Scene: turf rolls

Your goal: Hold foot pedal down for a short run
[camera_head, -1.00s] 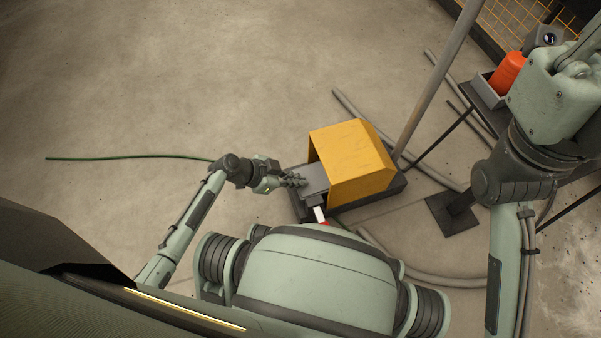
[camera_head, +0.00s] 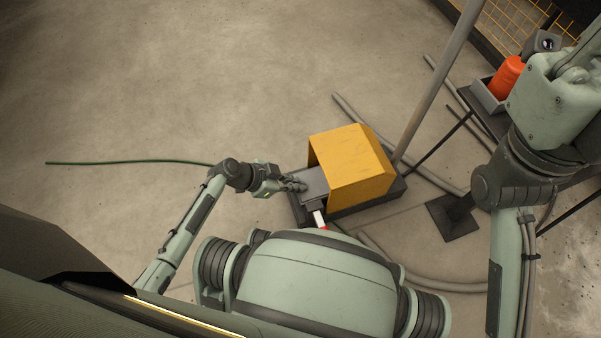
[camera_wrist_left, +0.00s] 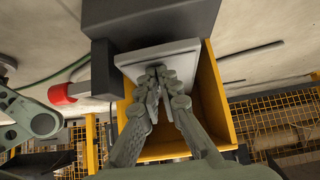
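The foot pedal is a grey plate (camera_head: 316,180) under a yellow hood (camera_head: 350,165) on a dark base (camera_head: 372,203). In the left wrist view the grey plate (camera_wrist_left: 185,50) lies just past my fingertips, with the yellow hood (camera_wrist_left: 213,95) around and behind it. My left gripper (camera_head: 303,187) has its fingertips over the plate's left part. In the wrist view the tips of my left gripper (camera_wrist_left: 161,72) are together, with nothing seen between them. They seem to rest on the plate, but contact and how far it is pressed cannot be told. My right gripper is out of view.
A red-ended piece (camera_wrist_left: 60,93) sticks out beside the pedal base. A grey pole (camera_head: 438,80) rises behind the hood, and hoses lie around. An orange container (camera_head: 507,77) stands in a tray at right. A green hose (camera_head: 125,162) crosses clear floor at left.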

